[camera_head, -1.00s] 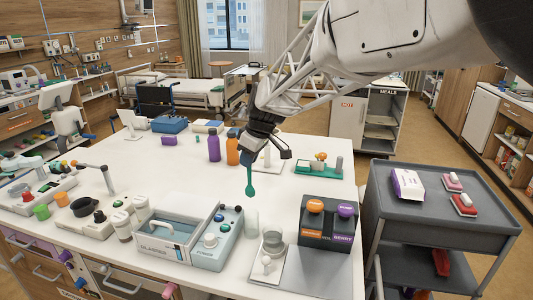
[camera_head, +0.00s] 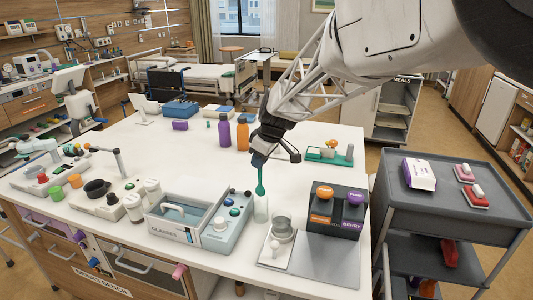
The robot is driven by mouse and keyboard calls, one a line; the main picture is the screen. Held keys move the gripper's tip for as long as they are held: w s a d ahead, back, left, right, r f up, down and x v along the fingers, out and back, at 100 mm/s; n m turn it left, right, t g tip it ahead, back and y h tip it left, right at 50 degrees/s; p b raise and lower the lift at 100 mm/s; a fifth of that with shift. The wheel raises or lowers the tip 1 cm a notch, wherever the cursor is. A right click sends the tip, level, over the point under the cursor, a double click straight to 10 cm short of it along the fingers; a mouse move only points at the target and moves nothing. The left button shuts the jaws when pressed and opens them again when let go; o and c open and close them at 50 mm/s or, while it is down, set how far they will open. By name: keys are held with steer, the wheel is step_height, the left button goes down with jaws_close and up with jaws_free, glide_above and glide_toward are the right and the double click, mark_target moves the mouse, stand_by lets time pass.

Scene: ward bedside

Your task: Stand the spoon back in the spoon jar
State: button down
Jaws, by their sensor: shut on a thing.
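The teal spoon (camera_head: 260,182) hangs upright from my gripper (camera_head: 261,160), its wider end down. My gripper is shut on its upper part, and the fingertips are small and partly dark. The spoon jar, a narrow translucent white cylinder (camera_head: 261,209), stands upright on the white table directly below. The spoon's lower end is in line with the jar and meets its rim in the picture. I cannot tell whether it is just above the mouth or slightly inside.
The blue-grey glasses tray (camera_head: 190,234) is left of the jar. Purple (camera_head: 224,132) and orange (camera_head: 242,134) bottles stand behind. The table's middle left is clear.

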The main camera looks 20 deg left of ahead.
mark_target(260, 184)
steer(key=shift+f, duration=2.95)
steer(key=c, duration=1)
jaws_free()
steer(key=shift+v, duration=3.9)
